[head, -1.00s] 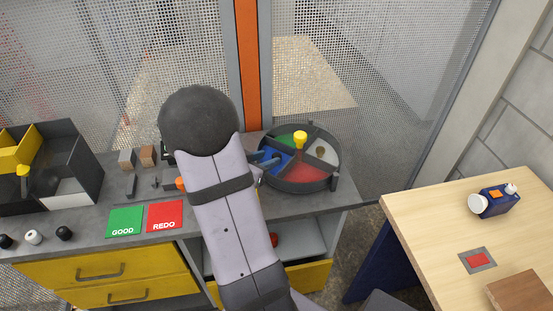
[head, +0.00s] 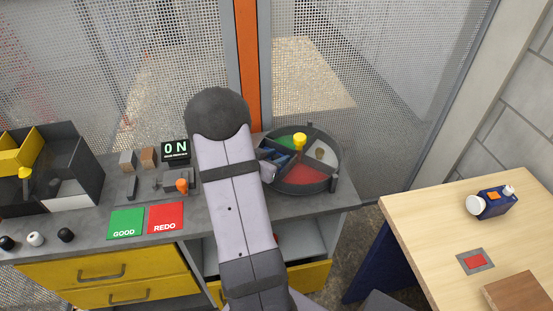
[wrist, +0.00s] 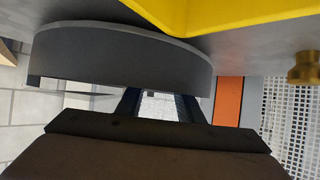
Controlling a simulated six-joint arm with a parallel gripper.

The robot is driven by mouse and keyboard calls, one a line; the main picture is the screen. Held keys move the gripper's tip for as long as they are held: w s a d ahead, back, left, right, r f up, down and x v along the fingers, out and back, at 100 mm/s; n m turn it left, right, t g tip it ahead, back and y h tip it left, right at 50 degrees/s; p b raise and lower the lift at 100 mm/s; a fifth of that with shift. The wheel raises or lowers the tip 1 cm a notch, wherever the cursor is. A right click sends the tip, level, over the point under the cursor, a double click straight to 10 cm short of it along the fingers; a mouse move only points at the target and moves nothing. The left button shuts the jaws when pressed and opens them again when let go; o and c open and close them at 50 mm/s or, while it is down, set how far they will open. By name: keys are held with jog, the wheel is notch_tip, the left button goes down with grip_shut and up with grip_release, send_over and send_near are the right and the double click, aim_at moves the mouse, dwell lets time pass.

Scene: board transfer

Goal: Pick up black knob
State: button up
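Two black knobs stand at the front left of the grey bench in the head view: one black knob (head: 66,235) and another black knob (head: 6,242) near the picture's left edge. A white knob (head: 36,239) stands between them. My gripper is mostly hidden behind my arm in the head view, near the round tray and far to the right of the black knobs. In the wrist view my gripper (wrist: 160,95) shows two dark fingers with a gap between them and nothing seen held. No black knob is made out in the wrist view.
A round divided tray (head: 336,178) with a yellow knob (head: 300,139) is right of my arm. Green (head: 126,222) and red (head: 166,217) pads, an orange-tipped lever (head: 182,185), an ON display (head: 176,149) and a dark bin (head: 88,165) are to its left. A wooden table (head: 420,215) is right.

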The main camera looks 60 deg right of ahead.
aim_at(277, 157)
jog(key=c, duration=0.8)
jog(key=shift+r, duration=0.15)
notch_tip(277, 157, up, 18)
jog(key=shift+f+p, duration=0.15)
jog(key=shift+p, duration=1.1)
